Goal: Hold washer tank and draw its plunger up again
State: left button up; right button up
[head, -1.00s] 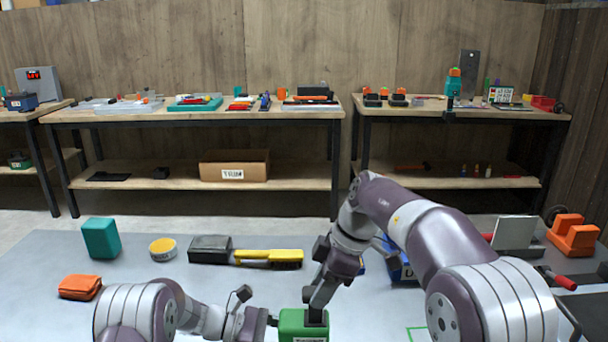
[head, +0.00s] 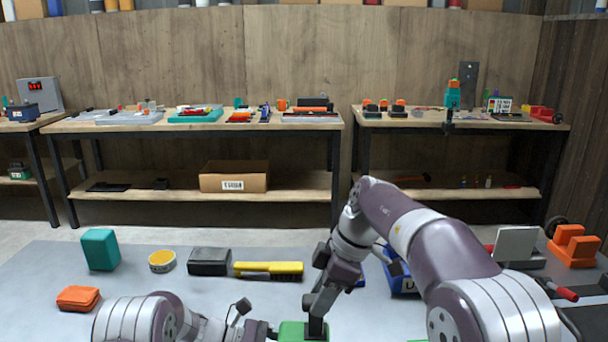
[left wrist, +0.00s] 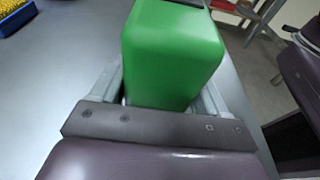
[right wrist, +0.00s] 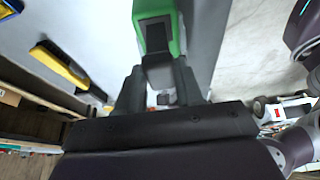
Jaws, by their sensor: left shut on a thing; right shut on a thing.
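The washer tank is a green box (head: 291,331) at the bottom middle of the head view, partly cut off by the frame edge. In the left wrist view the green tank (left wrist: 172,52) stands between the fingers of my left gripper (left wrist: 168,88), which is shut on its sides. My right gripper (head: 316,318) is above the tank, pointing down. In the right wrist view my right gripper (right wrist: 165,88) is shut on the dark plunger (right wrist: 157,62) at the tank's top. How far the plunger is drawn up cannot be told.
A blue bin (head: 403,282) is right of my right gripper.

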jog(key=shift+r, duration=0.75)
dwell(0.3)
jog(key=o, duration=1.1)
jog(key=v, duration=0.6)
